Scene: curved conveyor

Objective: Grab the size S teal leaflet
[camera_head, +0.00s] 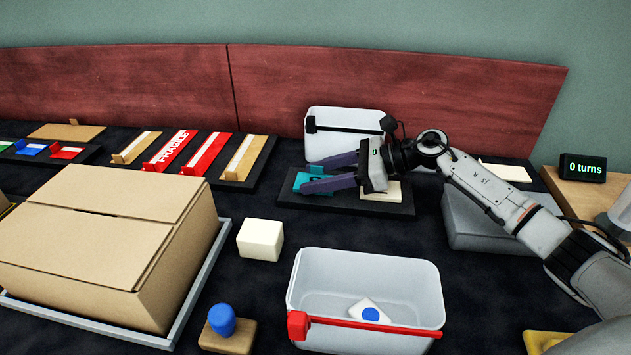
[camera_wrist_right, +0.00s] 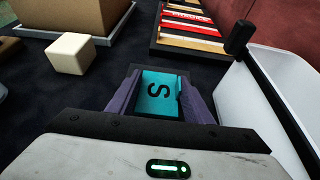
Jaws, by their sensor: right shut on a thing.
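The teal leaflet (camera_head: 317,185) sits at the left end of a black tray (camera_head: 345,208) in the head view. In the right wrist view the teal leaflet (camera_wrist_right: 158,92) shows a dark letter S and lies between the fingers. My right gripper (camera_head: 325,173) reaches in from the right with its purple fingers on either side of the leaflet, shut on it. The right gripper also shows in the right wrist view (camera_wrist_right: 160,98). I cannot tell whether the leaflet is clear of the tray. My left gripper is not in view.
A white bin (camera_head: 344,142) stands just behind the tray. A second bin (camera_head: 365,285) with a red clip is in front. A large cardboard box (camera_head: 110,240) and a cream block (camera_head: 260,239) are to the left. Several red and tan strips lie on a rack (camera_head: 258,175).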

